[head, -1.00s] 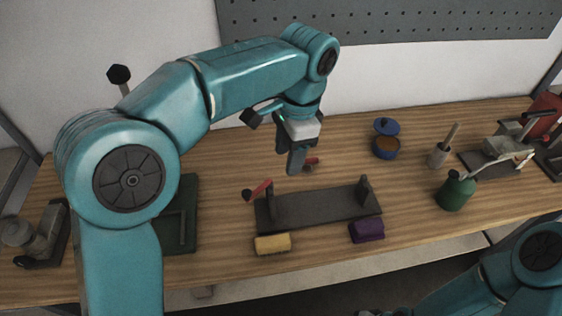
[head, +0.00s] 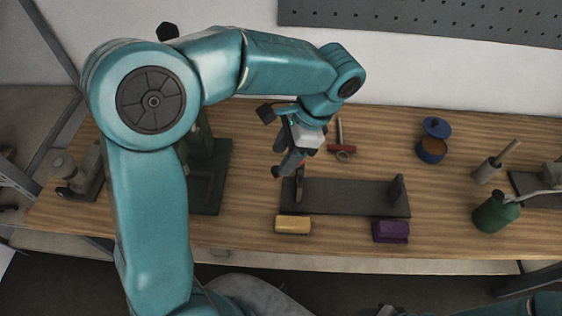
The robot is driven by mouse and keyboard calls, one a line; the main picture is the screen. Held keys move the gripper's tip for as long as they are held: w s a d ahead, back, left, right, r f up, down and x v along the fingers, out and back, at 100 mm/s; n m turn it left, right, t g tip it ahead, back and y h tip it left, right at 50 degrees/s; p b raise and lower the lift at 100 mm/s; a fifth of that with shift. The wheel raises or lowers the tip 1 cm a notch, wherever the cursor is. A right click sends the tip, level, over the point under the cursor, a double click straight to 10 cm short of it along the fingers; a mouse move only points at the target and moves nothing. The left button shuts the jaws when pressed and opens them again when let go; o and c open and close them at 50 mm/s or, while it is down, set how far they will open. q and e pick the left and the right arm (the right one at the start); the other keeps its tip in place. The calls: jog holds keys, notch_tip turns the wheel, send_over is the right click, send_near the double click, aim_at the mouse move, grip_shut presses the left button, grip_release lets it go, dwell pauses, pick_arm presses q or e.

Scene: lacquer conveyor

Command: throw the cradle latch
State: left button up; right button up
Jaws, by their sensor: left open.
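The cradle (head: 345,197) is a dark grey base with two uprights, standing on the wooden bench in the middle of the head view. The red latch lever (head: 275,172) is at its left upright, mostly hidden behind my left gripper. My left gripper (head: 285,168) is open and points down at the cradle's left end, with its fingers beside the lever. I cannot tell if they touch it. My right gripper is out of view; only part of its arm shows at the bottom right.
A yellow block (head: 293,224) and a purple block (head: 390,231) lie in front of the cradle. A red-headed tool (head: 341,150) lies behind it. To the right stand a blue pot (head: 431,149), a brush holder (head: 487,170) and a green bottle (head: 496,213).

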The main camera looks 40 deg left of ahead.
aim_at(274, 170)
pick_arm(q)
jog(key=x, duration=0.3)
jog(key=shift+w+f, duration=0.15)
jog(key=shift+f, duration=0.05)
jog(key=shift+w+d+f, duration=0.1)
jog(key=shift+f, duration=0.05)
jog(key=shift+s, duration=0.45)
jog(key=shift+c, duration=0.3)
jog(key=shift+w, duration=0.35)
grip_shut()
jog(key=shift+s, duration=0.15)
